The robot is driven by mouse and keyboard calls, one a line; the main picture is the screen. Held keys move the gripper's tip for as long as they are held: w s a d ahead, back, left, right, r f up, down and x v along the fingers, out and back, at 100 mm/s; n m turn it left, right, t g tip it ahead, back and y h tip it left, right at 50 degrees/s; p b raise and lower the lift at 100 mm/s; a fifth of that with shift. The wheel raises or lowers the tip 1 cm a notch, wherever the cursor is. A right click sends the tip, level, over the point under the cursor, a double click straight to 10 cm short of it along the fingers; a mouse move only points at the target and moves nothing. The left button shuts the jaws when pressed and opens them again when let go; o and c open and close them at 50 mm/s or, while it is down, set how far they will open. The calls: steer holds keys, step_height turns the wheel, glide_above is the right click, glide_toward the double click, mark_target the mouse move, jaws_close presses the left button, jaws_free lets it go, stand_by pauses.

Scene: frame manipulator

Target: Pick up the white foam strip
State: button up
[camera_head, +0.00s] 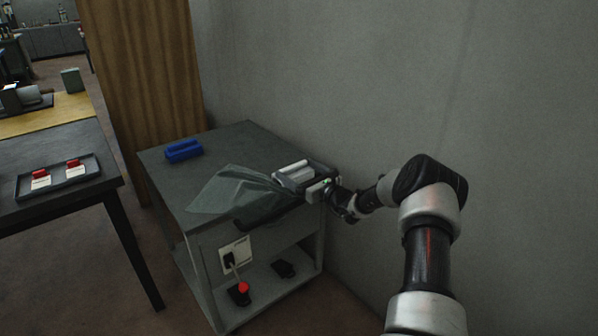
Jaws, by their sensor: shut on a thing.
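The finger contact is small and partly hidden by the gripper's grey body. I cannot tell whether the strip touches the cabinet top.
A translucent sheet (228,192) lies over the cabinet's front edge, close to my gripper. A blue object (183,150) sits at the back left. A socket panel (236,255) and a red-knobbed device (241,290) are below. A table (60,140) with a tray (58,185) stands left.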

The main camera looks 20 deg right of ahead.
steer(key=o, duration=0.7)
steer(key=p+v, duration=0.3)
steer(key=v, duration=1.4)
steer(key=shift+s, duration=0.2)
